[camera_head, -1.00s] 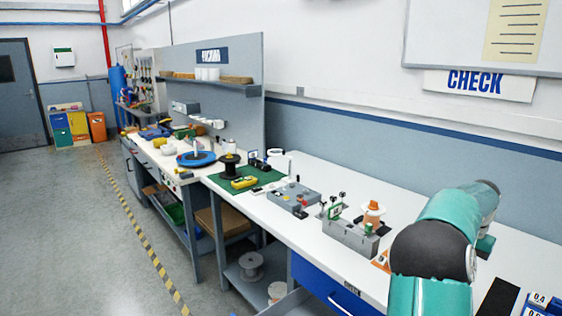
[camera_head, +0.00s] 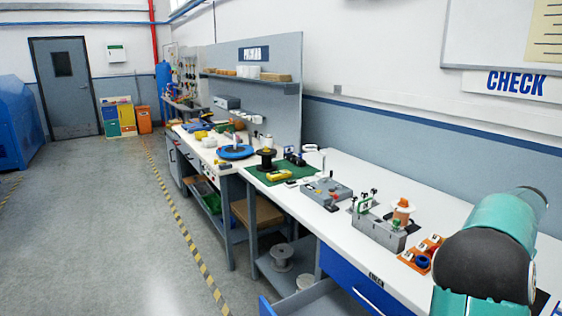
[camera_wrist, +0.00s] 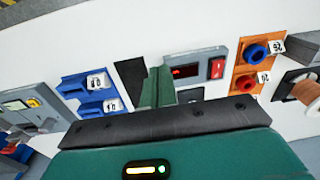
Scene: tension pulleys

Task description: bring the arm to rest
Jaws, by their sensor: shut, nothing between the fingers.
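My arm shows at the right edge of the head view as teal links with a dark joint, over the near end of the bench; its gripper is out of that frame. In the wrist view my gripper (camera_wrist: 156,88) has its teal fingers together, with nothing between them. The fingertips point at the white bench top, beside a grey unit with a red display (camera_wrist: 190,72). I cannot tell how high above the bench they are.
In the wrist view, a blue holder (camera_wrist: 72,88) lies left of the fingers. An orange holder (camera_wrist: 243,78) with blue and red pulleys and a copper spool (camera_wrist: 306,89) lie right. The white bench (camera_head: 330,168) carries a grey fixture (camera_head: 378,232). Floor (camera_head: 100,220) left is clear.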

